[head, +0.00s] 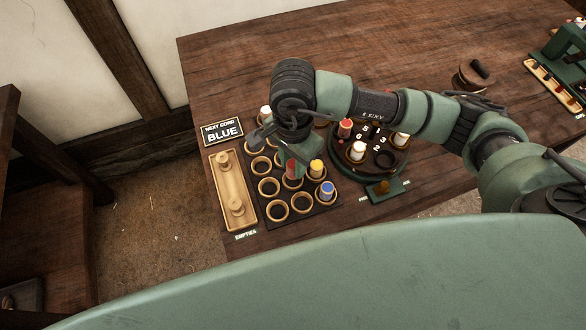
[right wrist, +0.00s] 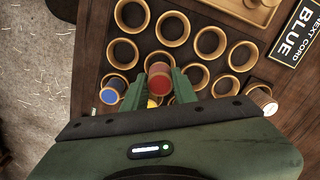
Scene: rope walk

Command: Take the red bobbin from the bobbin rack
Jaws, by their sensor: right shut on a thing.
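The red bobbin (head: 292,170) is at the bobbin rack (head: 260,212), a dark board with several round wooden cups. My right gripper (head: 293,166) comes down over it from above. In the right wrist view the red bobbin (right wrist: 159,83) stands between the two green fingers (right wrist: 159,88), which are shut on it. A cup rim shows just behind the bobbin; I cannot tell whether its base still sits in the cup. A yellow bobbin (head: 316,168) and a blue bobbin (head: 327,190) stand in cups close by. My left gripper is not in view.
A wooden tray (head: 226,182) with empty spools lies left of the rack, below a sign (head: 222,131) reading NEXT CORD BLUE. A round dark carousel (head: 372,168) with red and white bobbins stands to the right. The table's back is mostly clear.

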